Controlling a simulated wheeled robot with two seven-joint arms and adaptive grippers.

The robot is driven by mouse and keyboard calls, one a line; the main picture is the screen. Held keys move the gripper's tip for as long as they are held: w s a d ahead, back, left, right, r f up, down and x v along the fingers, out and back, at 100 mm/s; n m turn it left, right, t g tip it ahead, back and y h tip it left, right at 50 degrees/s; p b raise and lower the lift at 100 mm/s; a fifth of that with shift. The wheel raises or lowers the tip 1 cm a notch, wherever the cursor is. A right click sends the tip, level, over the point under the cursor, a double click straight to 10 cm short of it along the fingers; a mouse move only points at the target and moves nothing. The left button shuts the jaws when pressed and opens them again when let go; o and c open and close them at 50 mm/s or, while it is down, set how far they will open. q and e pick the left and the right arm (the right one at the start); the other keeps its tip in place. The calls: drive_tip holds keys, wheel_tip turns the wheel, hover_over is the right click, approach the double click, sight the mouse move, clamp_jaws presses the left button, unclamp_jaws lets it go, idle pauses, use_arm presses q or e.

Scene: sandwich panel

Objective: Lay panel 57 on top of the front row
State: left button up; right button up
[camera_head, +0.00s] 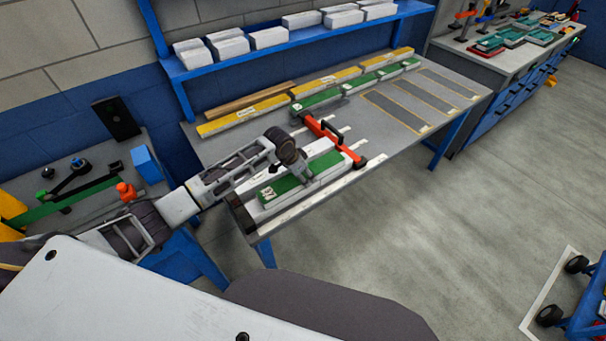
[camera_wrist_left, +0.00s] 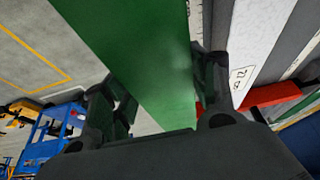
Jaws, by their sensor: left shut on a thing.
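A green panel (camera_head: 268,194) with a white label that seems to read 57 lies lengthwise over white blocks (camera_head: 322,163) at the table's near left part. My left gripper (camera_head: 303,178) is above it with its fingers down, shut on the panel near its middle. In the left wrist view the green panel (camera_wrist_left: 140,50) runs between the two fingers (camera_wrist_left: 160,105). Beside it is a white block (camera_wrist_left: 258,35) with a small printed label. I cannot tell whether the panel touches the blocks beneath. My right gripper is not in view.
A red bar clamp (camera_head: 335,140) stands close to the panel's far end. Behind are yellow beams (camera_head: 240,121) and green panels (camera_head: 362,82). Dark outlined slots (camera_head: 396,112) on the table's right are empty. White blocks (camera_head: 268,38) sit on the blue shelf (camera_head: 225,65) above.

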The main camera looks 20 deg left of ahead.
use_arm(q)
drive_tip(key=o, duration=1.2)
drive_tip(key=shift+r, duration=0.1)
drive_tip(key=shift+v, duration=5.9)
drive_tip(key=shift+s, duration=0.2)
